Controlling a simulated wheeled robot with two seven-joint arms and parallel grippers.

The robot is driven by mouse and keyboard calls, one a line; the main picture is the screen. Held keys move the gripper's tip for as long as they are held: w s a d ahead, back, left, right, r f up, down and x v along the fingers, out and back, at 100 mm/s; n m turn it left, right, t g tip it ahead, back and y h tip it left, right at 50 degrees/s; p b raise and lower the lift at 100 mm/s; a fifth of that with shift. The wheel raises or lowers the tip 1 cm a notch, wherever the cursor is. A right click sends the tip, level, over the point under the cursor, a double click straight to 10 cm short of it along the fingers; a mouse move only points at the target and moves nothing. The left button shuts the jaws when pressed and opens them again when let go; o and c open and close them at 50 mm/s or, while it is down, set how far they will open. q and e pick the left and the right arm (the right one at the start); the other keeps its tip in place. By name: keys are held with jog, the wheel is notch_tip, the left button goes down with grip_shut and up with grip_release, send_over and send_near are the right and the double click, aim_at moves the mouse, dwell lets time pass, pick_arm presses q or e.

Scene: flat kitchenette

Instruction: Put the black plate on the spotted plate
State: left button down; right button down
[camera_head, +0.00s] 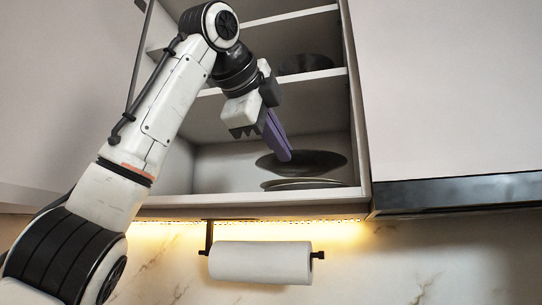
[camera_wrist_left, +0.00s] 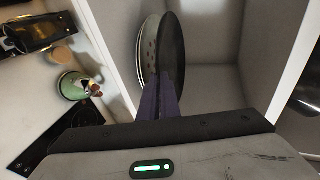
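The black plate (camera_head: 318,163) is inside the open cabinet, above the lowest shelf; it also shows in the left wrist view (camera_wrist_left: 172,45). The spotted plate (camera_head: 302,184) lies on the lowest shelf directly below it, and its pale, spotted face shows beside the black plate in the left wrist view (camera_wrist_left: 149,45). A narrow gap shows between the two plates in the head view. My left gripper (camera_head: 285,156), with purple fingers, is shut on the near rim of the black plate; the lower finger is hidden. My right gripper is not in view.
Another dark dish (camera_head: 306,64) stands on the shelf above. The cabinet side walls and the middle shelf (camera_head: 318,76) bound the space. A paper towel roll (camera_head: 262,262) hangs below. The left wrist view shows a counter with a hob (camera_wrist_left: 60,125) and several items.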

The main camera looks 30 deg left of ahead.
pick_arm(q)
jog(key=f, duration=0.3)
jog(key=shift+w+d+b, duration=0.1)
jog(key=shift+w+b, duration=0.15)
jog(key=shift+b, duration=0.15)
jog(key=c, duration=2)
grip_release()
jog(key=shift+r, duration=0.1)
jog(key=r+v, duration=0.1)
jog(key=v, duration=1.1)
